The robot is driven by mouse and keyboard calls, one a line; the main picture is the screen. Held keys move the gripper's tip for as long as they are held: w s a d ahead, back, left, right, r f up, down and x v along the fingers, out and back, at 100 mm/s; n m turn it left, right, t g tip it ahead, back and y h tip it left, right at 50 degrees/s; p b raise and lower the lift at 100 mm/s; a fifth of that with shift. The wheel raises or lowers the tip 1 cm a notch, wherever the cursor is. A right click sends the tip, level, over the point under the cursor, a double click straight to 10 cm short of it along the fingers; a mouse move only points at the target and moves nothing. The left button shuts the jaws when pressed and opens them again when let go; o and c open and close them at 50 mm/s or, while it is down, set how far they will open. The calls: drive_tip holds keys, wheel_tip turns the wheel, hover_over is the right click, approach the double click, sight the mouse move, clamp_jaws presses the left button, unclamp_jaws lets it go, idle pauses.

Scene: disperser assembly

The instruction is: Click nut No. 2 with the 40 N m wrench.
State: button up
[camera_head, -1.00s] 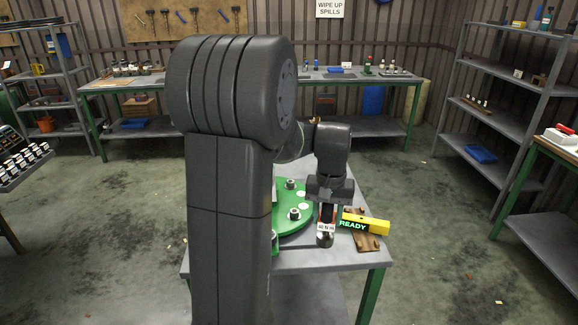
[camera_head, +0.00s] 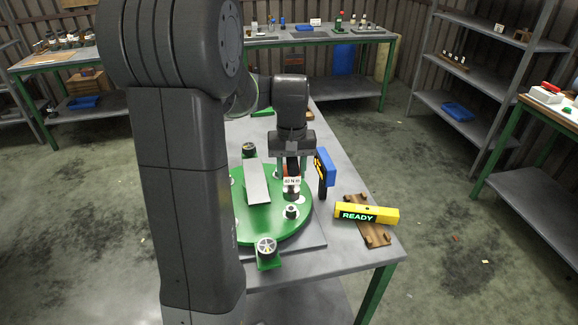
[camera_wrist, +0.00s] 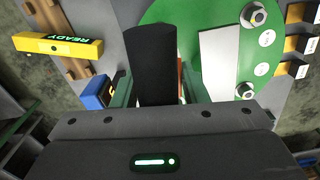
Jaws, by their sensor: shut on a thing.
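My gripper (camera_head: 291,168) is shut on the 40 N m wrench (camera_head: 291,182), whose white label shows in the head view. The wrench stands upright over the right part of the green disc (camera_head: 245,226). Its dark handle (camera_wrist: 152,65) fills the space between the jaws in the wrist view. A bare nut (camera_head: 291,212) sits on the disc just in front of the wrench's lower end. The wrist view shows two nuts, one at the top (camera_wrist: 252,15) and one lower (camera_wrist: 245,90). I cannot read their numbers, nor tell whether the wrench touches a nut.
A yellow tool reading READY (camera_head: 366,213) lies on a wooden cradle (camera_head: 377,235) at the bench's right. A blue display box (camera_head: 325,168) stands close right of the wrench. A grey plate (camera_head: 256,182) rises on the disc. A green block with a round face (camera_head: 267,250) is at the front.

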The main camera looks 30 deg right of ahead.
wheel_tip(320, 180, down, 2)
drive_tip(key=n+b, duration=0.2)
drive_tip(key=n, duration=0.3)
drive_tip(key=shift+f, duration=0.1)
drive_tip(key=n+b, duration=0.2)
drive_tip(key=n, duration=0.4)
drive_tip(key=shift+f, duration=0.15)
drive_tip(key=shift+n, duration=0.7)
drive_tip(key=n+p, duration=0.1)
drive_tip(key=n, duration=0.4)
drive_tip(key=shift+f, duration=0.15)
drive_tip(key=n, duration=0.2)
drive_tip(key=n+p, duration=0.1)
drive_tip(key=n, duration=0.3)
drive_tip(key=shift+f, duration=0.25)
drive_tip(key=shift+d+p, duration=0.1)
drive_tip(key=shift+p, duration=0.2)
drive_tip(key=shift+f, duration=0.15)
